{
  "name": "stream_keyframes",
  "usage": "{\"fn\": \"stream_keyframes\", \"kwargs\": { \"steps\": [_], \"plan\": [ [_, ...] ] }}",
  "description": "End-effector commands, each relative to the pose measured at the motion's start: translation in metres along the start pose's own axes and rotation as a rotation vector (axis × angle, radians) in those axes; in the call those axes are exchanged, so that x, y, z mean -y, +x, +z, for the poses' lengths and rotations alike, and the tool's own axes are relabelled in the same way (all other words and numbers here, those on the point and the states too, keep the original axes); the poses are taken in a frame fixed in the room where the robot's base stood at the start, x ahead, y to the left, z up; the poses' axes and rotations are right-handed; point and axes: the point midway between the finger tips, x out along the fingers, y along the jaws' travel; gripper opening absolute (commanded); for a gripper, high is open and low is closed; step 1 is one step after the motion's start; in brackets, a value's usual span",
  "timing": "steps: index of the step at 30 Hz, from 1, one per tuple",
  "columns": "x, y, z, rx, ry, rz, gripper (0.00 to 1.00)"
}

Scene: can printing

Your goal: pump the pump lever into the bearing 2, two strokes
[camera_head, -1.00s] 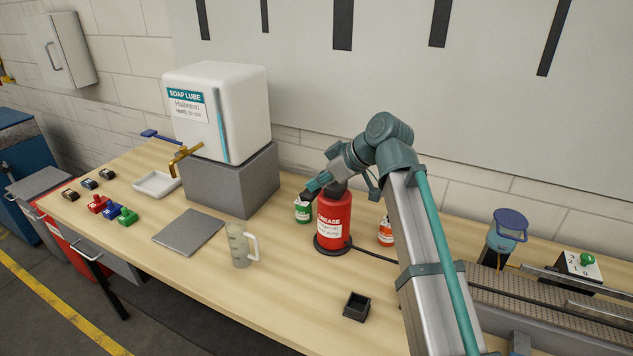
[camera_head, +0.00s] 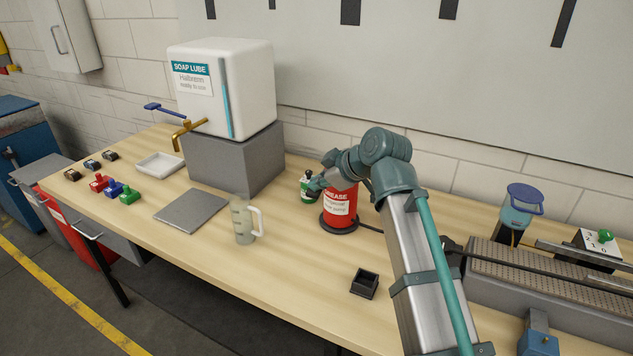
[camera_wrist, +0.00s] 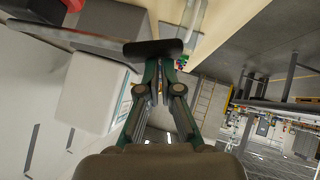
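The red grease pump (camera_head: 340,208) stands on the bench, labelled GREASE, on a dark round base. A dark hose leaves the pump toward the right. A blue block (camera_head: 538,343) sits by the conveyor; I cannot tell which part is bearing 2.
A clear jug (camera_head: 243,222), grey plate (camera_head: 191,211) and small black box (camera_head: 364,283) stand on the bench. The soap lube tank (camera_head: 222,92) with its brass tap is at the back left. The conveyor (camera_head: 530,273) is at the right.

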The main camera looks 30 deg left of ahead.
Motion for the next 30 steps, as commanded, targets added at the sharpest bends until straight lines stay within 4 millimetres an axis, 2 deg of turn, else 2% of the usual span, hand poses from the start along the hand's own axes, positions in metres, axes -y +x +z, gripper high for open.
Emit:
{"fn": "stream_keyframes", "kwargs": {
  "steps": [1, 4, 11, 15, 18, 24, 30],
  "plan": [
    [0.004, 0.003, 0.009, 0.019, 0.002, -0.009, 0.0],
    [0.004, 0.003, 0.008, 0.019, 0.002, -0.009, 0.0],
    [0.003, -0.015, -0.007, 0.013, 0.003, -0.004, 0.0],
    [0.002, -0.036, -0.028, 0.006, 0.002, 0.003, 0.0],
    [0.004, -0.051, -0.023, 0.004, 0.002, 0.007, 0.0],
    [0.005, -0.09, -0.025, 0.002, 0.003, 0.008, 0.0],
    [0.006, -0.119, -0.026, 0.001, 0.003, 0.007, 0.0]
  ]
}}
